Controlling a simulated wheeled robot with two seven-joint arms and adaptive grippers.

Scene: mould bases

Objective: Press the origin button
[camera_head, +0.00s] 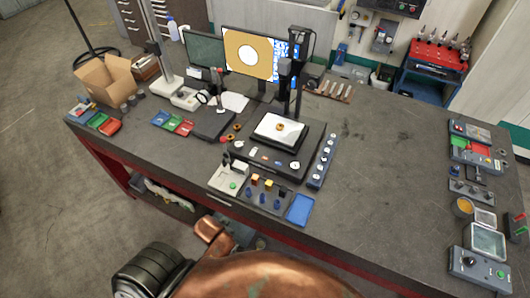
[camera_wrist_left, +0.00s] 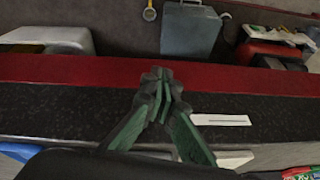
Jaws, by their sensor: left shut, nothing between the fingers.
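No label reading origin is legible in either view, so I cannot tell which button is the origin button. A white control box (camera_head: 229,178) with a green button (camera_head: 233,185) and a dark knob stands at the front edge of the bench, left of the middle. A grey control box (camera_head: 478,271) with a dark knob and a green button (camera_head: 500,274) stands at the right front corner. My left gripper (camera_wrist_left: 158,76) is shut and empty in the left wrist view, over the red bench edge (camera_wrist_left: 70,72). Its fingers are not distinguishable in the head view. My right gripper is not in view.
A measuring stand (camera_head: 268,153) with a lit plate stands mid-bench, before a monitor (camera_head: 249,54). A blue tray (camera_head: 300,209) and small coloured parts lie right of the white box. Several devices line the right edge. The bench between is largely clear.

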